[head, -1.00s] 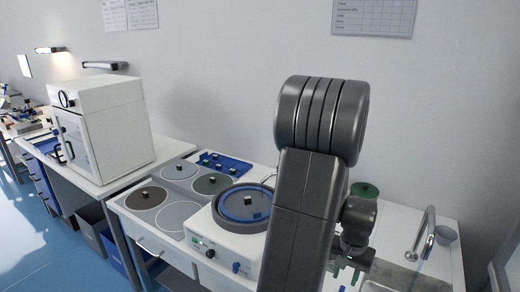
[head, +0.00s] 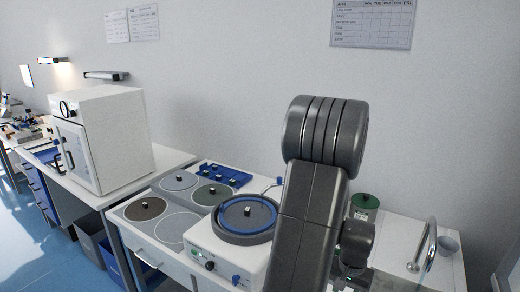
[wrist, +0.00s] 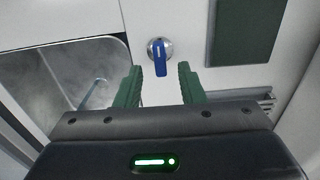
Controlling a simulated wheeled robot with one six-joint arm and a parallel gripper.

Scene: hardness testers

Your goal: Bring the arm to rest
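My gripper shows in the wrist view (wrist: 160,88) with two green fingers standing apart and nothing between them. Beyond the fingers is a white panel with a blue knob (wrist: 159,52). In the head view my arm rises in the foreground, folded at its upper joint. The gripper's fingers are hidden there, behind the arm and at the lower frame edge.
A polishing machine (head: 222,252) with a blue-rimmed wheel stands left of my arm. A blue tray (head: 222,174) lies behind it. A green-lidded canister (head: 364,204), a curved faucet (head: 424,248) and a grey cup (head: 447,246) are at right. A white oven (head: 108,140) stands farther left.

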